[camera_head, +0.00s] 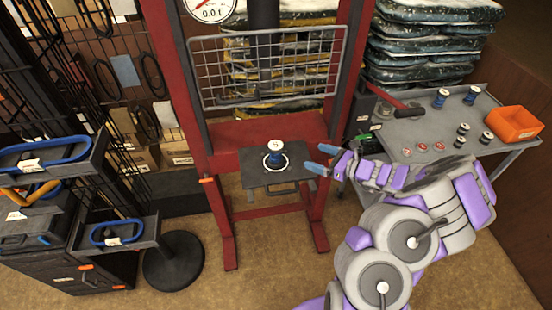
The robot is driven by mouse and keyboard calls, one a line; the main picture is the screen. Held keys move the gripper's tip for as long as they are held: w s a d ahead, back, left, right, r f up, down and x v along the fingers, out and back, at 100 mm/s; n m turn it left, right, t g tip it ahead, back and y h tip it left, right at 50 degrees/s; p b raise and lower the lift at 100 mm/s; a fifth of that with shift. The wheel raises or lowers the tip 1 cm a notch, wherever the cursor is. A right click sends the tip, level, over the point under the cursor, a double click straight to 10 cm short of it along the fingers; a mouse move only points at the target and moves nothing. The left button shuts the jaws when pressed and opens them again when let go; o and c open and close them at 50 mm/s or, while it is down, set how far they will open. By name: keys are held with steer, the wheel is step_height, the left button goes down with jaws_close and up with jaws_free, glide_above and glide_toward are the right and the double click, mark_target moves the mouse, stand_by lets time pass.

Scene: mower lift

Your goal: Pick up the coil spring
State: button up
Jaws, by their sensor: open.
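A small blue piece (275,155) with a white disc on top and a white ring around its lower part stands upright on the dark plate (290,180) of the red press. It looks like the coil spring, but its turns are too small to make out. My gripper (322,159) is to the right of it, at the plate's right edge. Its two blue-tipped fingers are apart, point left toward the blue piece, and hold nothing. A clear gap separates the fingertips from the piece.
The red press frame (190,90) has posts either side and a wire guard (270,65) above the plate. A grey cart (410,135) at right holds blue spools (472,95), small discs and an orange bin (513,123). Dark shelves (50,160) stand at left.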

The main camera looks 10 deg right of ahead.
steer(key=b, duration=0.2)
glide_toward(278, 146)
steer(key=x, duration=0.5)
steer(key=shift+w+f, duration=0.2)
steer(key=shift+w, duration=0.1)
steer(key=shift+w+a, duration=0.15)
steer(key=shift+w, duration=0.15)
steer(key=x, duration=0.2)
steer(key=b+x, duration=0.1)
steer(key=x, duration=0.1)
steer(key=shift+s+a+f, duration=0.2)
steer(key=shift+a, duration=0.05)
steer(key=shift+w+a+b, duration=0.3)
steer(key=shift+a, duration=0.2)
steer(key=shift+d, duration=0.3)
steer(key=c, duration=0.6)
steer(key=shift+a, duration=0.1)
jaws_close()
